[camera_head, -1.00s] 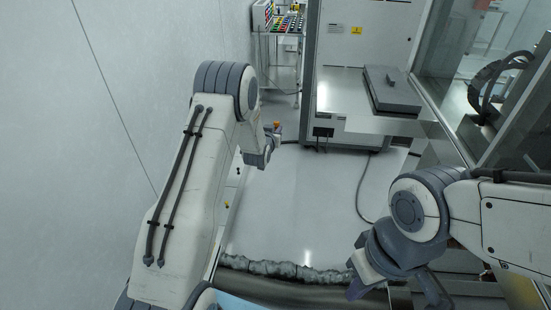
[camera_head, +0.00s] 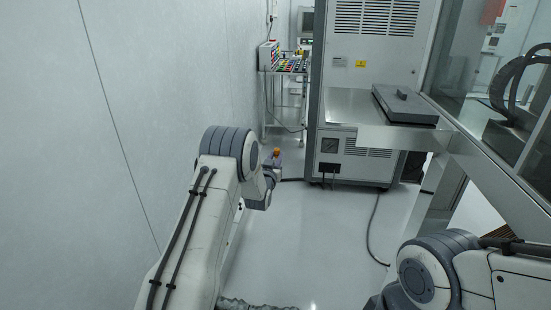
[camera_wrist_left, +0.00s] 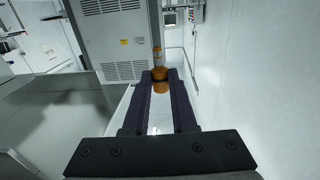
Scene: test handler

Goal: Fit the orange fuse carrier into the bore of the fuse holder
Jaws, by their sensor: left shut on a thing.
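The orange fuse carrier (camera_head: 277,151) shows small in the head view, at the tip of my left gripper (camera_head: 275,162). In the left wrist view the carrier (camera_wrist_left: 160,86) sits between the fingertips of my left gripper (camera_wrist_left: 161,78), which is shut on it. It is held in the air, away from any surface. My right arm shows only in part at the lower right of the head view; its gripper is out of the frame. I cannot make out the fuse holder or its bore in either view.
A tall grey cabinet (camera_head: 375,50) stands ahead, with a steel shelf (camera_head: 350,107) bearing a dark grey plate (camera_head: 405,105). A cart (camera_head: 283,72) with coloured items stands behind at the left. A cable (camera_head: 371,235) lies on the floor. A wall is close at left, glazing at right.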

